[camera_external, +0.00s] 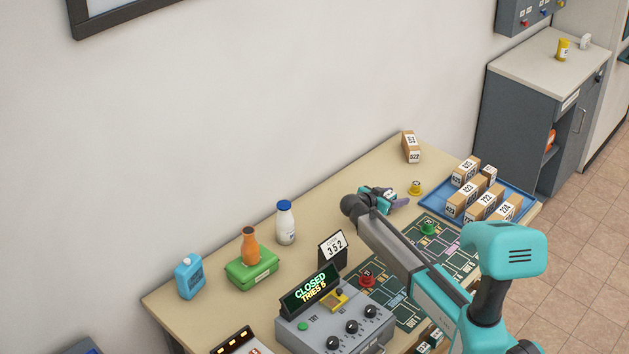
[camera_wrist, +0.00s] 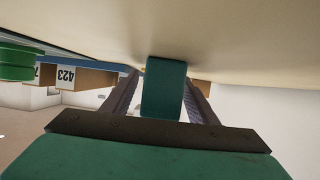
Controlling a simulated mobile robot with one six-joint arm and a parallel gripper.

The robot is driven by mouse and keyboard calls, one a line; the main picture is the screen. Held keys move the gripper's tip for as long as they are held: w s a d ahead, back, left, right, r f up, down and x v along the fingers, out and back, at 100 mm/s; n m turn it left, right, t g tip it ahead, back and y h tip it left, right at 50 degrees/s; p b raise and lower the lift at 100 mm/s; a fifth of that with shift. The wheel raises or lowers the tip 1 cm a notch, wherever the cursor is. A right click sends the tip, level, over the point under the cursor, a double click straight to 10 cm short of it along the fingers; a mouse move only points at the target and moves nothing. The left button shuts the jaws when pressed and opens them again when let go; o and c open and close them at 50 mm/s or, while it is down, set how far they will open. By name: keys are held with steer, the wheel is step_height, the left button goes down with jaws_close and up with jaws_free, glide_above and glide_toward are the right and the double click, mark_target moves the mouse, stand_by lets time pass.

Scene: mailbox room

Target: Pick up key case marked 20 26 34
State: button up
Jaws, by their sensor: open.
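My gripper (camera_external: 398,198) is low over the back of the table, left of the small yellow piece, its fingers pointing right in the external view. In the wrist view its two dark fingers (camera_wrist: 163,76) stand apart. A plain dark teal block (camera_wrist: 163,92) shows between them. I cannot tell whether it is a thing or part of my gripper, and no marking shows on it. No key case with a legible 20 26 34 shows in either view. Small dark green boxes with pale labels (camera_external: 436,337) stand at the front edge, partly hidden by my arm.
A blue tray (camera_external: 522,193) of numbered boxes stands right. A yellow piece (camera_external: 416,188) and a box (camera_external: 411,147) are near the gripper.

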steer(key=shift+c, duration=0.4)
steer(key=c, duration=1.1)
steer(key=shift+r, duration=0.1)
step_height(320, 180, up, 10)
steer(key=b, duration=0.2)
